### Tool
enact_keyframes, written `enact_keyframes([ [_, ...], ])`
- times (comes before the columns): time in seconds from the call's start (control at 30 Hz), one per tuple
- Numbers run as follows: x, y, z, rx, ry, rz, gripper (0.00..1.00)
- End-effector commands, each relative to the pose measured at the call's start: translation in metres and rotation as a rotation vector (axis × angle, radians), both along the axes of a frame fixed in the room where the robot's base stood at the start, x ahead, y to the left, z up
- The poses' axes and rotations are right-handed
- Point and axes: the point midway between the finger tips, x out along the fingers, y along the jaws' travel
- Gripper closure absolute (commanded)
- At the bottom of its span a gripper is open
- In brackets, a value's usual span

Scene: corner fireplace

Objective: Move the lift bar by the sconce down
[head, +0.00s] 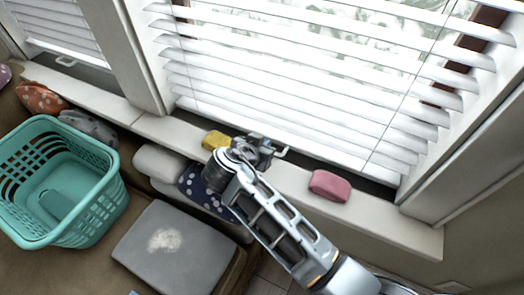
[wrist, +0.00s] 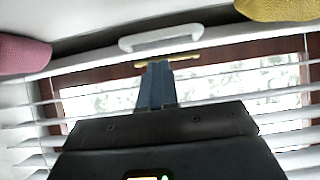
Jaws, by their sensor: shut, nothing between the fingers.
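A white lift bar handle (wrist: 160,38) sits on the bottom rail of the large white blind, near the middle top of the wrist view. My gripper (wrist: 157,68) is shut and empty. Its fingertips appear just below the handle in that view, over the slats; I cannot tell whether they touch it. In the head view my gripper (head: 262,150) is at the bottom of the large blind (head: 280,85), and my wrist hides much of that spot. A similar small handle (head: 67,62) shows under the left blind. No sconce is in view.
A pink sponge-like block (head: 330,186) and a yellow one (head: 215,140) lie on the white sill (head: 400,228). A teal basket (head: 100,205) and a grey cushion (head: 175,250) are at the lower left. A brass-coloured bar (wrist: 167,61) shows behind the slats.

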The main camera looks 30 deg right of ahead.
Motion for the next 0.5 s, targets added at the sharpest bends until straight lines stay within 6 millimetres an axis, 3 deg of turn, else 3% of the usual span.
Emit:
enact_keyframes([
  [0.07, 0.005, -0.004, 0.015, 0.000, -0.005, -0.001, 1.00],
  [0.5, -0.029, 0.045, 0.049, 0.001, -0.007, 0.003, 1.00],
])
